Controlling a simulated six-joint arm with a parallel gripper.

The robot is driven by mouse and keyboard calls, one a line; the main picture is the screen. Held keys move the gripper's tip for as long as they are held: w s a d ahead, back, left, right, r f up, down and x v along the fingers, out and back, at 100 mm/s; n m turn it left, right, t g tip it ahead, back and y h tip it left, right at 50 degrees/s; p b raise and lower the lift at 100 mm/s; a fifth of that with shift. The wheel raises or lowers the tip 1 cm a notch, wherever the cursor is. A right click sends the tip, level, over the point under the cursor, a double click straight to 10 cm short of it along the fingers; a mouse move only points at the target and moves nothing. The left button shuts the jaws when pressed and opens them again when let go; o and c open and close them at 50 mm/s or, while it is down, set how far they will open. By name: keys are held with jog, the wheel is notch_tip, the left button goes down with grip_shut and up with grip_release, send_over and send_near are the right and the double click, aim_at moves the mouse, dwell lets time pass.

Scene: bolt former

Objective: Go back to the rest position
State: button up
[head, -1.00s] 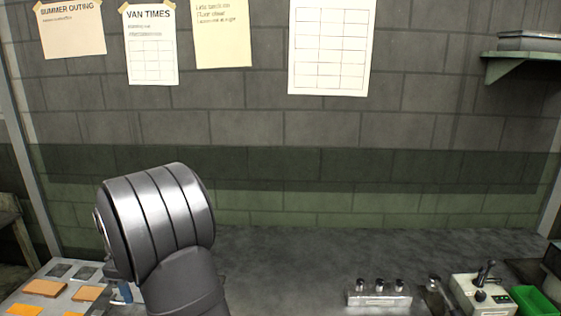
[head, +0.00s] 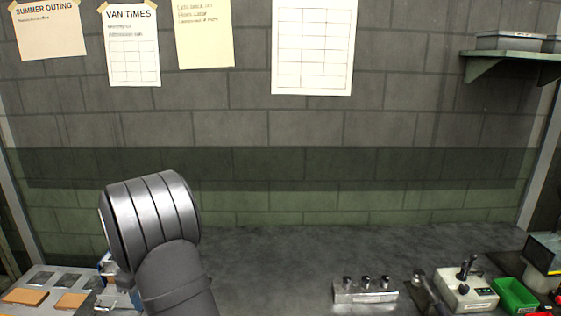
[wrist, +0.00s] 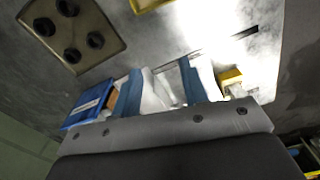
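My gripper (wrist: 160,86) shows in the wrist view, with two blue fingers apart and a gap between them. Pale, bright surfaces show in and beside the gap, and I see nothing clearly held. In the head view my gripper (head: 118,290) is low at the left, mostly hidden behind my thick grey arm, with only a small blue and metallic part showing. It is near the right side of a grey tray (head: 42,279) with orange-brown pads.
A metal block (head: 365,293) with three pegs, a control box (head: 467,290) with a lever and a green bin (head: 516,294) stand at the right. The bench middle is clear. The wrist view shows a blue bin (wrist: 88,103) and a beige plate (wrist: 100,22) with dark round holes.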

jog(key=a+f, duration=0.2)
jog(key=a, duration=0.1)
jog(key=s+a+f, duration=0.1)
jog(key=shift+a, duration=0.3)
notch_tip(320, 180, down, 3)
jog(key=shift+a+r, duration=0.1)
jog(key=shift+a, duration=0.05)
jog(key=shift+f, duration=0.45)
